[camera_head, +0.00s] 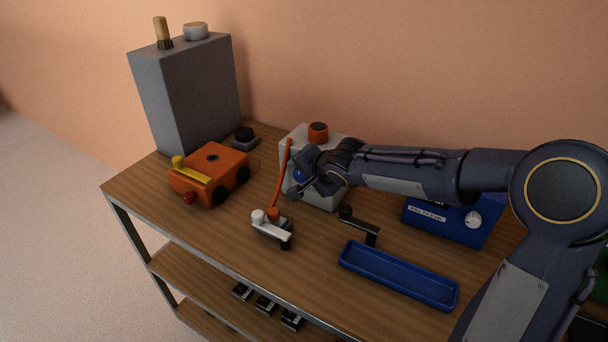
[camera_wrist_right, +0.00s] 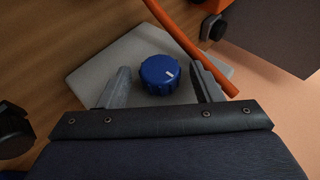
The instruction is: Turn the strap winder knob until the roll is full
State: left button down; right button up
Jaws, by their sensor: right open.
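The strap winder is a pale grey box (camera_head: 327,196) in the middle of the table, with an orange-red roll (camera_head: 318,131) on top. An orange strap (camera_head: 282,172) runs from near its top down to a small fitting on the table. My left gripper is not in view.
An orange wheeled cart (camera_head: 211,172) and a tall grey cabinet (camera_head: 188,92) stand at left. A white-and-black clamp (camera_head: 270,226), a black crank (camera_head: 358,226), a blue tray (camera_head: 397,275) and a blue box (camera_head: 452,220) are nearby. Bare wood lies at front left.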

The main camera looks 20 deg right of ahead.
jog(key=shift+w, duration=0.1)
jog(key=c, duration=1)
jog(key=shift+a, duration=0.1)
jog(key=shift+w+a+r+n+g+h+p, duration=0.15)
jog(key=shift+n+g+h+p, duration=0.35)
jog(key=shift+g+h, duration=0.55)
jog(key=shift+r+g+h+p, duration=0.1)
jog(key=shift+g+h+p, duration=0.55)
jog(key=shift+g+p, duration=0.4)
jog(key=shift+w+n+g+h+p, duration=0.1)
jog(key=shift+n+g+h+p, duration=0.2)
jog(key=shift+g+h+p, duration=0.1)
